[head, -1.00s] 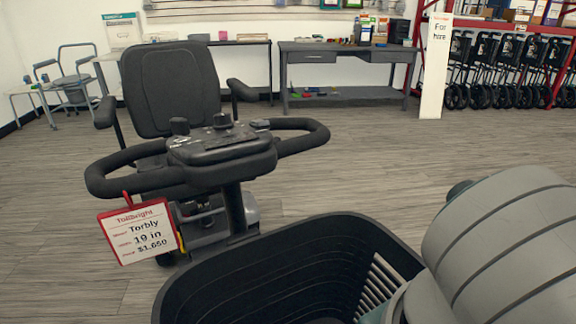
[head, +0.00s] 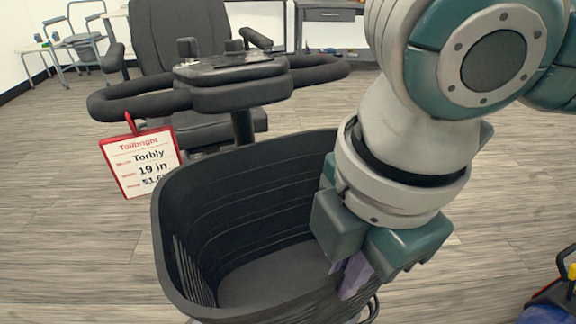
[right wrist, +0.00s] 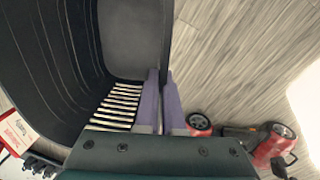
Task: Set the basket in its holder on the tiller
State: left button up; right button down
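The black basket (head: 240,190) is large, empty and open upward in front of me in the head view. My right gripper (head: 350,275) is at its right near side, with teal jaws and purple-grey fingers. In the right wrist view the two purple fingers (right wrist: 160,108) stand either side of the basket's wall (right wrist: 167,35), close on it. The scooter's tiller (head: 235,78) with its black loop handlebar stands just beyond the basket, apart from the gripper. I cannot make out the holder on the tiller. My left gripper is not in view.
A red-edged price tag (head: 142,162) hangs from the handlebar's left side. The scooter's seat (head: 180,40) is behind the tiller. A desk (head: 335,14) stands at the back. A red-wheeled scooter (right wrist: 270,145) shows in the right wrist view.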

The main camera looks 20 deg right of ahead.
aim_at(335, 301)
jog(key=shift+w+f, duration=0.1)
jog(key=shift+f, duration=0.05)
jog(key=shift+w+f+b, duration=0.2)
jog(key=shift+f+b, duration=0.7)
jog(key=shift+f, duration=1.1)
jog(key=c, duration=1)
grip_release()
jog(key=shift+o, duration=0.2)
jog(key=shift+s, duration=0.1)
